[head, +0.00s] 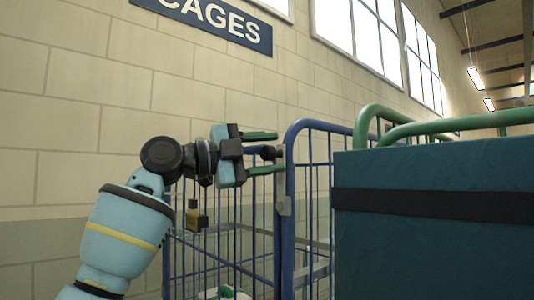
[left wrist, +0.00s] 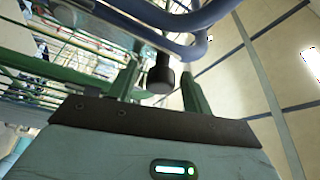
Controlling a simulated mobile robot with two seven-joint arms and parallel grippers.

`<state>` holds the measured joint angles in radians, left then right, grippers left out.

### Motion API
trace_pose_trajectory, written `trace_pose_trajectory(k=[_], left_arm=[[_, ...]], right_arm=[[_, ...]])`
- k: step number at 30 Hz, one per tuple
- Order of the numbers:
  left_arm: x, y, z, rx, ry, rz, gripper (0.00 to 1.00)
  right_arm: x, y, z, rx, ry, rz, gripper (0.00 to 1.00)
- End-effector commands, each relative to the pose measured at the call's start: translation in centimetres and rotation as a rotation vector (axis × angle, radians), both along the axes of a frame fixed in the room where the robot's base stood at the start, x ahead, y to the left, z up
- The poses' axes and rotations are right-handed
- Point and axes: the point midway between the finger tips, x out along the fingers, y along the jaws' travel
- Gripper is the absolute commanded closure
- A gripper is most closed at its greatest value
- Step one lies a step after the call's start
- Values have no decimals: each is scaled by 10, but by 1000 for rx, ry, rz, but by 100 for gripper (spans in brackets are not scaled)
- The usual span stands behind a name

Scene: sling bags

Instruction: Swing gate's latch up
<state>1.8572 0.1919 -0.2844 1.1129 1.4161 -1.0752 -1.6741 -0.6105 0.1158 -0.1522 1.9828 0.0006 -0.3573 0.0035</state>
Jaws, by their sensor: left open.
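The gate (head: 222,245) is a blue wire-mesh panel at the left of the blue cage frame (head: 291,215) in the head view. A dark latch knob (head: 268,152) sticks out to the left near the grey metal plate (head: 284,165) on the cage's upright. My left gripper (head: 264,152) is open, with one green finger above the knob and one below it. In the left wrist view, the knob (left wrist: 160,76) lies between the two fingers (left wrist: 160,88), with gaps visible on both sides. My right gripper is not in view.
A large teal box (head: 430,225) with a black band fills the right of the head view. Green tubular rails (head: 440,126) stand behind it. A brass-and-black block (head: 197,216) hangs below my left wrist. A brick wall (head: 75,110) stands behind.

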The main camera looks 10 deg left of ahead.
Motion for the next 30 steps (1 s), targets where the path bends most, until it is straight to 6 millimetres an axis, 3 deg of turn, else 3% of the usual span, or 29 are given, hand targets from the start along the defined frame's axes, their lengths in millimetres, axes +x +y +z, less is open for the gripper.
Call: trace_pose_trajectory(k=[5, 19, 30], left_arm=[[-2, 5, -2, -1, 1, 1, 50], [-34, 61, -10, 0, 1, 2, 50], [-40, 67, -9, 0, 0, -1, 50]], right_arm=[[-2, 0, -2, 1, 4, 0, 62], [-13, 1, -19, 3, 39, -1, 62], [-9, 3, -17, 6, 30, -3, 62]])
